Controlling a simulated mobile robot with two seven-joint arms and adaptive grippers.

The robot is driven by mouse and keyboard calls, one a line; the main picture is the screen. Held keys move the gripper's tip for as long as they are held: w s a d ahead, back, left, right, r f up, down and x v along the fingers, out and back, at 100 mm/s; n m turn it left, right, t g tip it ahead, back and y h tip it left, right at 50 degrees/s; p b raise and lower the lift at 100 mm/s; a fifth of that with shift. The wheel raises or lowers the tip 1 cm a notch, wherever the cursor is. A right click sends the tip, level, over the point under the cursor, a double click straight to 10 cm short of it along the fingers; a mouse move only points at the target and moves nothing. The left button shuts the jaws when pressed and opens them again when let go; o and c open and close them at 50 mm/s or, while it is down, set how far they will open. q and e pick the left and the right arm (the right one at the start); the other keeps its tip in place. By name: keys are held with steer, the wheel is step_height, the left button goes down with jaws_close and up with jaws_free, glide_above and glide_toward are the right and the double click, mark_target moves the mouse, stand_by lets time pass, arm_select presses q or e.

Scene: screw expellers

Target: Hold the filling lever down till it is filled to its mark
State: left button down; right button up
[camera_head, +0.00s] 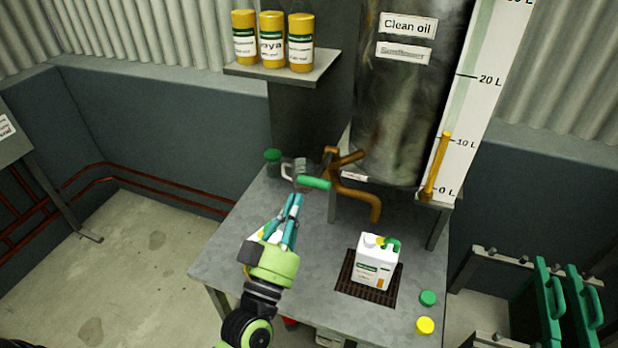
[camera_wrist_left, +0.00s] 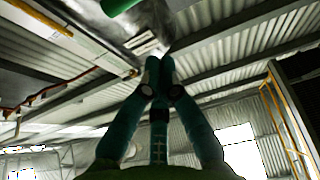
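The filling lever (camera_head: 313,183) has a green grip and sits at the left of the brown pipework below the clean oil tank (camera_head: 400,110). The brown spout (camera_head: 375,208) bends down above a white jug (camera_head: 375,262), which stands upright on a dark grate with its mouth uncovered. The jug's fill level and mark cannot be made out. My left gripper (camera_head: 294,203) is just below and left of the lever's grip, apart from it. Its teal fingers come together at the tips, empty, in the left wrist view (camera_wrist_left: 157,68). A green bar, likely the lever (camera_wrist_left: 118,4), shows at that view's top edge. My right gripper is out of view.
Green and yellow caps (camera_head: 428,298) lie on the metal table (camera_head: 225,262). Bottles stand on a shelf (camera_head: 285,72) above.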

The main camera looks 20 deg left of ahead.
arm_select(q)
step_height(320, 180, up, 4)
steer(key=p, duration=0.4)
glide_above(311, 181)
steer(key=shift+r, duration=0.2)
steer(key=f, duration=0.2)
steer(key=s+f, duration=0.1)
steer(key=f, duration=0.1)
steer(key=shift+s+f, duration=0.1)
steer(key=shift+f, duration=0.1)
step_height(311, 181, down, 7)
steer(key=t+b, duration=0.5)
steer(key=b, duration=1.5)
stand_by(3.7)
